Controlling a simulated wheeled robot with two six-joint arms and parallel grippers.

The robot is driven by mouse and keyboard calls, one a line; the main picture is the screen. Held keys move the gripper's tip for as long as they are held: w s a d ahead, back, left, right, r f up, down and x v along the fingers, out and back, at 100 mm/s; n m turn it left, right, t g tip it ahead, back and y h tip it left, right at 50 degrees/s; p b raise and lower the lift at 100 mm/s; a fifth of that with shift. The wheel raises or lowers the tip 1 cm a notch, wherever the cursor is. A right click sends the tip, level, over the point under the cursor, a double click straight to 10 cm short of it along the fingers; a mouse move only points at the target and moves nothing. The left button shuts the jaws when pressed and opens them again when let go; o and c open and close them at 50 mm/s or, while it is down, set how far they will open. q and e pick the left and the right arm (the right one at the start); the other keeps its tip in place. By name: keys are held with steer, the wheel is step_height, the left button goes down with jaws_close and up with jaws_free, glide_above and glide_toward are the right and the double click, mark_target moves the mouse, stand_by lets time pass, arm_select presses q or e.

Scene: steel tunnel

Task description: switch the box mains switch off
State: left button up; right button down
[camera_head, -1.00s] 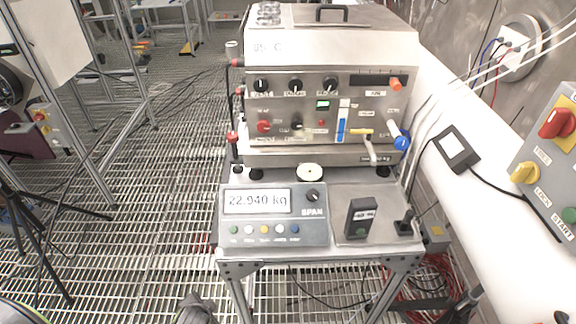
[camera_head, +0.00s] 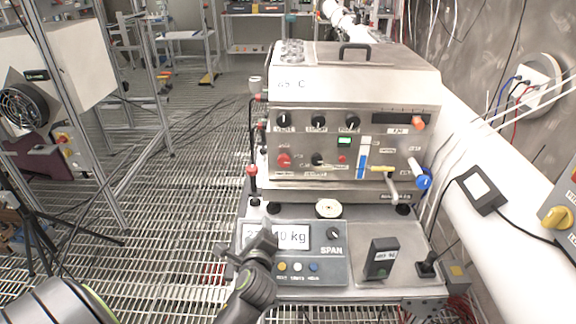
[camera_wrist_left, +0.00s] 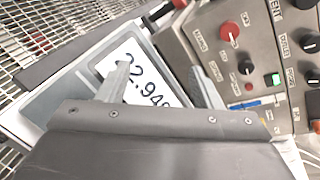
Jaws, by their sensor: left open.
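The steel box (camera_head: 350,130) stands on the bench with its front panel facing me. A red rotary knob (camera_head: 284,160), seemingly the mains switch, sits at the panel's lower left; its label is too small to read surely. The knob also shows in the left wrist view (camera_wrist_left: 230,31), beyond the right finger. A small indicator (camera_head: 345,140) on the panel glows green. My left gripper (camera_head: 247,246) is open and empty, over the scale display (camera_head: 290,237), in front of and below the knob. It hides part of the scale's display and buttons. My right gripper is out of view.
A black weight-like block (camera_head: 381,258) and a small joystick (camera_head: 427,264) stand at the bench's right. A blue-ended handle (camera_head: 423,182) and a yellow lever (camera_head: 383,169) stick out of the panel's right side. A thick white pipe (camera_head: 490,165) runs along the right wall.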

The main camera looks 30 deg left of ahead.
arm_select(q)
steer(key=w+d+r+m+t, duration=0.35)
steer(key=w+r+m, duration=0.3)
steer(key=m, duration=0.25)
glide_toward(284, 164)
steer(key=x, duration=0.8)
steer(key=shift+w+p, duration=0.15)
steer(key=shift+p, duration=0.15)
steer(key=shift+w+a, duration=0.3)
steer(key=shift+w, duration=0.2)
steer(key=c, duration=1)
